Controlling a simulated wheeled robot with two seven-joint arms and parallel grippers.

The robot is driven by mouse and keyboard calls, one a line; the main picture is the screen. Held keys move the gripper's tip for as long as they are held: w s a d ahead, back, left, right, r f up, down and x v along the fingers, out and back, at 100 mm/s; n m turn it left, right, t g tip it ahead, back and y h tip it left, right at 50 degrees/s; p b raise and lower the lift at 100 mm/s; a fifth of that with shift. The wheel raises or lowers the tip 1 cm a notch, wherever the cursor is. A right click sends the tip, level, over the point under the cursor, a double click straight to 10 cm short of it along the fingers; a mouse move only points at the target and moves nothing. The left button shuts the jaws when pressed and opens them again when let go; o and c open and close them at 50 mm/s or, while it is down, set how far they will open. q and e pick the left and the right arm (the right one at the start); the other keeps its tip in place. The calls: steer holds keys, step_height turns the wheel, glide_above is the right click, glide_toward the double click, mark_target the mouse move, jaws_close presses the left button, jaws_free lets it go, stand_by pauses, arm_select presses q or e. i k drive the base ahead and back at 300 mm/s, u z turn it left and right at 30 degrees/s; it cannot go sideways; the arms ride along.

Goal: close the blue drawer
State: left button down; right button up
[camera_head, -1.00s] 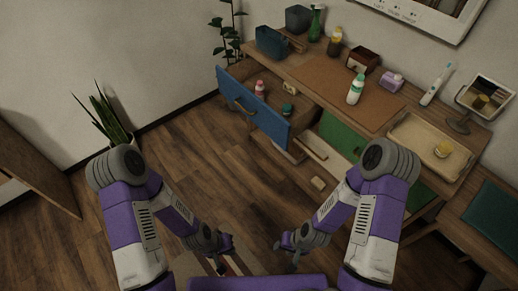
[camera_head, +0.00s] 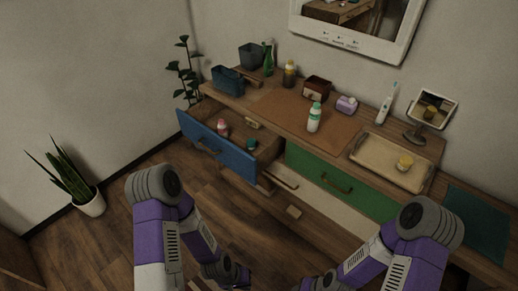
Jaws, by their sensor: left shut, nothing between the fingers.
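The blue drawer (camera_head: 215,144) stands pulled out at the left end of the wooden dresser, with its handle (camera_head: 207,146) on the front. Inside it lie a pink bottle (camera_head: 223,128), a small teal item (camera_head: 252,144) and a small yellowish item (camera_head: 253,124). My left gripper (camera_head: 242,279) is low at the bottom of the view, below the drawer and apart from it, shut and empty. My right gripper is mostly cut off by the bottom edge; its fingers do not show.
A green drawer (camera_head: 340,183) beside the blue one is shut. The dresser top holds a white-green bottle (camera_head: 314,117), a beige tray (camera_head: 376,164), a mirror (camera_head: 432,108) and a blue bin (camera_head: 227,80). A potted plant (camera_head: 88,202) stands on the floor at left, with open floor between.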

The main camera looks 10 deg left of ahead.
mark_target(199, 123)
steer(key=z, duration=0.1)
steer(key=i, duration=0.95)
steer(key=u, duration=0.65)
steer(key=i, duration=0.35)
steer(key=u, duration=0.25)
